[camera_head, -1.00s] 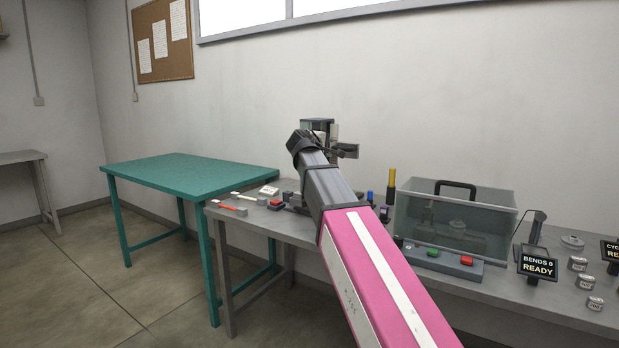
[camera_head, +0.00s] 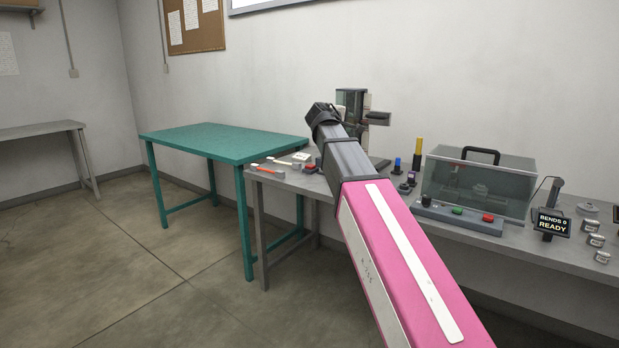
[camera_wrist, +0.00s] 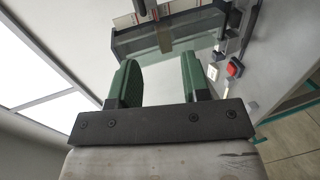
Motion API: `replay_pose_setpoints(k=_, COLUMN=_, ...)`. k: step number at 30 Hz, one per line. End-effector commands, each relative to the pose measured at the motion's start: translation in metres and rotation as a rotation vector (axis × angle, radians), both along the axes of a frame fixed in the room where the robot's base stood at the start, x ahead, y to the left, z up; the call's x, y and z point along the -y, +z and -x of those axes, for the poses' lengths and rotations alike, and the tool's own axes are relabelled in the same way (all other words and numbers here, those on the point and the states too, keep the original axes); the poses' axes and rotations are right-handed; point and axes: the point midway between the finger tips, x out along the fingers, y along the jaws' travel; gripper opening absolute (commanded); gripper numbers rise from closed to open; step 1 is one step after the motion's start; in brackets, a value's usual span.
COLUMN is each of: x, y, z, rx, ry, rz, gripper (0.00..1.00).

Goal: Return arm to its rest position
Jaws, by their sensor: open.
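My arm reaches from the lower right over the grey bench (camera_head: 400,195) in the head view, with its pink and white link nearest. The arm's dark far end is raised in front of a glass-sided device (camera_head: 352,105) near the wall. My fingers are not clear there. In the wrist view my gripper (camera_wrist: 160,82) has two green fingers set wide apart, with nothing between them. A dark-framed device with a clear panel (camera_wrist: 165,42) lies beyond the fingertips; I cannot tell the distance.
Cable samples, one orange-red (camera_head: 266,168) and one white (camera_head: 285,162), lie at the bench's left end. A clear box (camera_head: 480,185) with a black handle, a button panel (camera_head: 458,213), a display (camera_head: 552,222) and several tins stand right. The teal table (camera_head: 225,143) is bare.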

Motion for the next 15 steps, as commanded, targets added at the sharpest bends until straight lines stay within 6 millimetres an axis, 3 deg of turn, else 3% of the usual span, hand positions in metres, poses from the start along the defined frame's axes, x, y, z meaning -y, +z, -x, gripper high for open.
replay_pose_setpoints(k=8, x=0.009, y=-0.042, z=0.004, rx=-0.038, ry=-0.015, rz=-0.072, gripper=0.43)
replay_pose_setpoints(k=15, x=0.020, y=-0.100, z=0.012, rx=-0.093, ry=-0.042, rz=-0.174, gripper=0.43)
